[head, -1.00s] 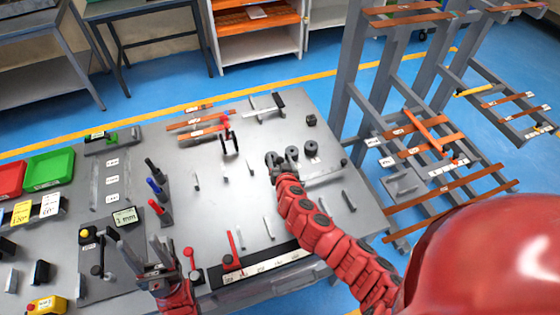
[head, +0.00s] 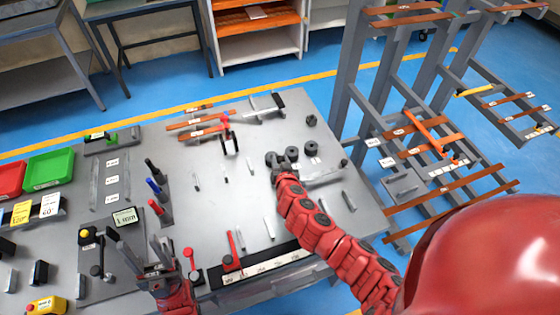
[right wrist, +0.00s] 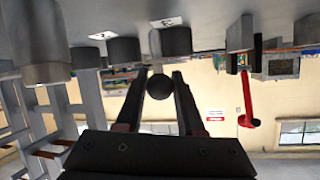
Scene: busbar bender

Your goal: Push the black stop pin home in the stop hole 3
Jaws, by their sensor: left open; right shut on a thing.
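My right gripper (head: 283,167) is over the right part of the grey bench, close beside the dark cylinders. In the right wrist view its two fingers (right wrist: 159,78) are on either side of a round black knob (right wrist: 159,88), which I take to be the black stop pin's head. The pin's shaft and stop hole 3 cannot be made out, so how deep the pin sits cannot be told. My left gripper (head: 138,258) is open and empty above the bench's front edge, left of the red-handled lever.
Dark cylinders (head: 311,149) stand close by the right gripper; they also show in the right wrist view (right wrist: 175,42). A red lever (head: 231,250), upright red, blue and black handles (head: 155,186) and a green bin (head: 50,169) are on the bench. A rack (head: 350,110) stands at right.

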